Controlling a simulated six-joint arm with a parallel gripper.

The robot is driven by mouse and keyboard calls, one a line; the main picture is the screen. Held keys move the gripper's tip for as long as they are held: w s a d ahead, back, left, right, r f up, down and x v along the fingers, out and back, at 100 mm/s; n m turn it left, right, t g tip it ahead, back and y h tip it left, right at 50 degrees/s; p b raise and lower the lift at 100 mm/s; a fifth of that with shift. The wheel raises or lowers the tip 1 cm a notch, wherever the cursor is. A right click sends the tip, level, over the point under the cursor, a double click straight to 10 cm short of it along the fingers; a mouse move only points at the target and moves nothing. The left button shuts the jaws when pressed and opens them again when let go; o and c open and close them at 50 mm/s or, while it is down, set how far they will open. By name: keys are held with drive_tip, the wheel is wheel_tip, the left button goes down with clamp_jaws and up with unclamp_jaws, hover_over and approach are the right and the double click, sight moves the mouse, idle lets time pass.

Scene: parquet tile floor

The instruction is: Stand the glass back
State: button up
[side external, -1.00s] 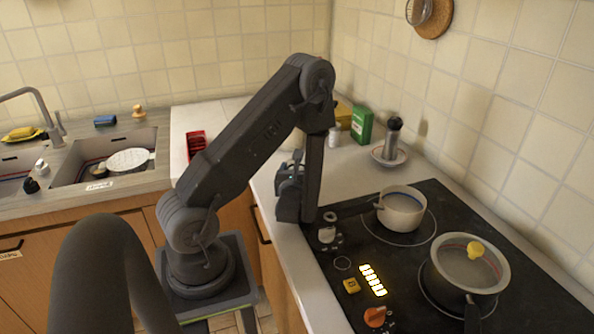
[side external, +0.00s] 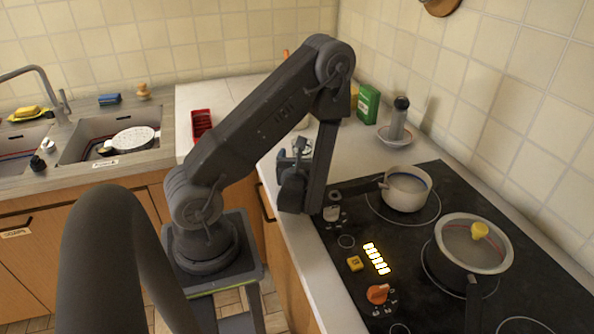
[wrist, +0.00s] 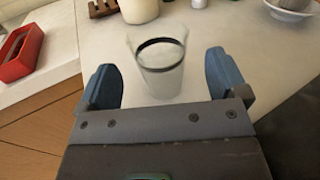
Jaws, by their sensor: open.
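A clear glass (wrist: 158,78) with a dark band near its top is on the white counter in the wrist view. It looks upright, wider at the top than at the base. My gripper (wrist: 165,78) is open, with one blue finger on each side of the glass. Gaps show between the glass and both fingers. In the side view my gripper (side external: 298,150) is low over the counter near the stove's left edge, partly hidden by my own arm. I cannot make out the glass there.
The black stove holds a small white pot (side external: 405,190) and a larger pot (side external: 474,243). A red tray (side external: 201,123) lies at the back of the counter. A green box (side external: 368,103) and a bottle on a saucer (side external: 396,135) stand near the wall.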

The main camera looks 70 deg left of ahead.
drive_tip(key=v, duration=0.6)
drive_tip(key=shift+d, duration=0.2)
drive_tip(key=shift+s+d, duration=0.35)
drive_tip(key=shift+d, duration=0.2)
drive_tip(key=shift+s+d+r, duration=0.1)
drive_tip(key=shift+r, duration=0.05)
drive_tip(key=s+d+r+n+g+h, duration=0.5)
drive_tip(key=s+r+n+g, duration=0.2)
drive_tip(key=n+g, duration=0.7)
drive_tip(key=w+d+r+n+t+h, duration=0.4)
drive_tip(key=d+r+n+t+h, duration=0.4)
drive_tip(key=d+r+t+h, duration=0.3)
drive_tip(key=d+r, duration=0.1)
drive_tip(key=d, duration=0.2)
drive_tip(key=shift+d+r+n, duration=0.2)
drive_tip(key=shift+r+n, duration=0.05)
drive_tip(key=shift+n, duration=0.15)
